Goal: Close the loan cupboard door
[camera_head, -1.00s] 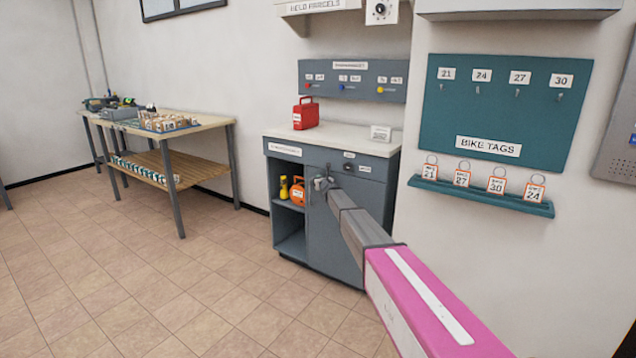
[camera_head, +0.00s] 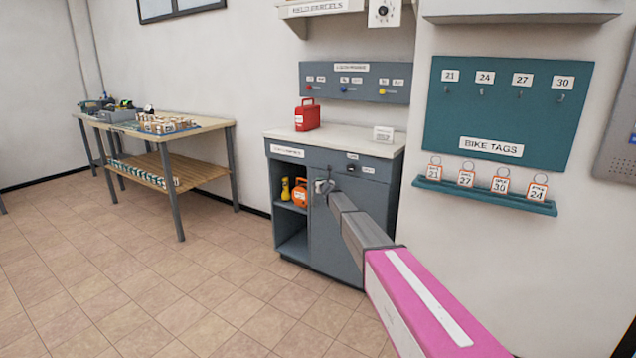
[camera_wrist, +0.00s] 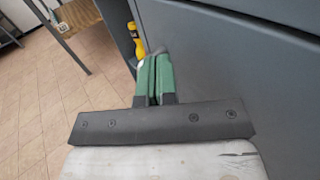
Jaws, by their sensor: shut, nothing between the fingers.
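The loan cupboard (camera_head: 273,178) is a grey unit with a white top. Its left bay is open and shows its shelf and contents. A flat grey panel, seemingly the door (camera_head: 334,240), covers the right part of the front; it also shows in the wrist view (camera_wrist: 230,75). My gripper (camera_head: 320,186) is at the panel's upper left edge, beside the open bay. In the wrist view its green fingers (camera_wrist: 153,65) are shut together with nothing between them, close to the panel's edge. I cannot tell whether they touch it.
A yellow item (camera_head: 285,189) and an orange item (camera_head: 300,193) sit in the open bay. A red can (camera_head: 307,115) and a small sign stand on the top. A table (camera_head: 205,124) is at the left. The tiled floor in front is clear.

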